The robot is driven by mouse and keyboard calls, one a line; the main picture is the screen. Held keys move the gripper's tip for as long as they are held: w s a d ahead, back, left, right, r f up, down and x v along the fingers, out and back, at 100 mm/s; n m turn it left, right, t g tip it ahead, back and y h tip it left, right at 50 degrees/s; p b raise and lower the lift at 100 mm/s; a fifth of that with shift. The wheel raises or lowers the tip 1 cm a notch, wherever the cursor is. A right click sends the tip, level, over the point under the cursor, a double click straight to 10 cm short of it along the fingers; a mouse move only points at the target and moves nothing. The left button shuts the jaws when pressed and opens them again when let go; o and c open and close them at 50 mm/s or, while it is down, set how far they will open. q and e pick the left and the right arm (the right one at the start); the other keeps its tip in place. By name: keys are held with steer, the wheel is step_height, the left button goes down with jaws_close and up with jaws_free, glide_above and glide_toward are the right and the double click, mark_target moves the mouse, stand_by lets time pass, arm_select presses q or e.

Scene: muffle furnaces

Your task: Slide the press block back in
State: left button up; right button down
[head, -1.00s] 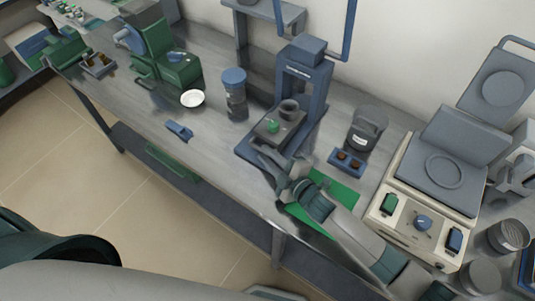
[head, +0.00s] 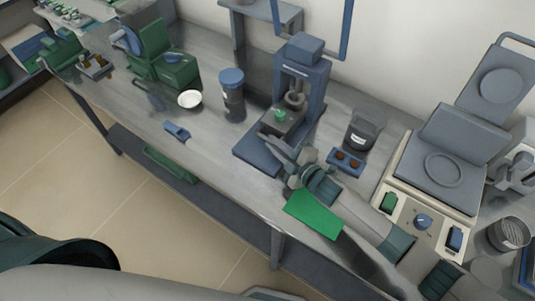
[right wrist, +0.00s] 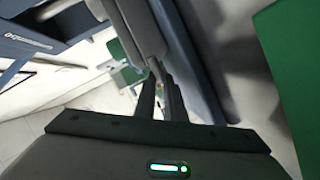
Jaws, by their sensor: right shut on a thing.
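The blue press (head: 311,78) stands on the bench, with its flat blue base (head: 252,158) reaching toward the front edge. The grey press block (head: 279,124), with a small green piece on top, sits on this base at the front of the frame opening. A grey ring-shaped part (head: 295,100) shows right behind it, under the press head. My right gripper (head: 283,148) is at the block's front side, low over the base, shut on the block; its fingers (right wrist: 160,98) are close together in the right wrist view. The exact contact is hard to see. My left gripper is not in view.
A green mat (head: 313,216) lies under my right arm. A blue holder (head: 346,162) and a dark jar (head: 362,130) stand right of the press. A blue-lidded jar (head: 232,95), white dish (head: 190,99) and small blue item (head: 177,132) are left. A hotplate unit (head: 432,195) is far right.

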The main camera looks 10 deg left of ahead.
mark_target(274, 133)
steer(key=shift+w+d+f, duration=0.1)
steer(key=shift+w+d, duration=0.15)
steer(key=shift+w, duration=0.4)
steer(key=shift+w+d, duration=0.2)
steer(key=shift+w, duration=0.4)
steer(key=shift+w+d, duration=0.1)
steer(key=c, duration=2.1)
jaws_free()
steer(key=shift+s+d, duration=0.2)
steer(key=shift+s, duration=0.1)
steer(key=b+v, duration=0.2)
steer(key=v, duration=0.9)
steer(key=shift+d+r, duration=0.15)
steer(key=shift+r, duration=0.1)
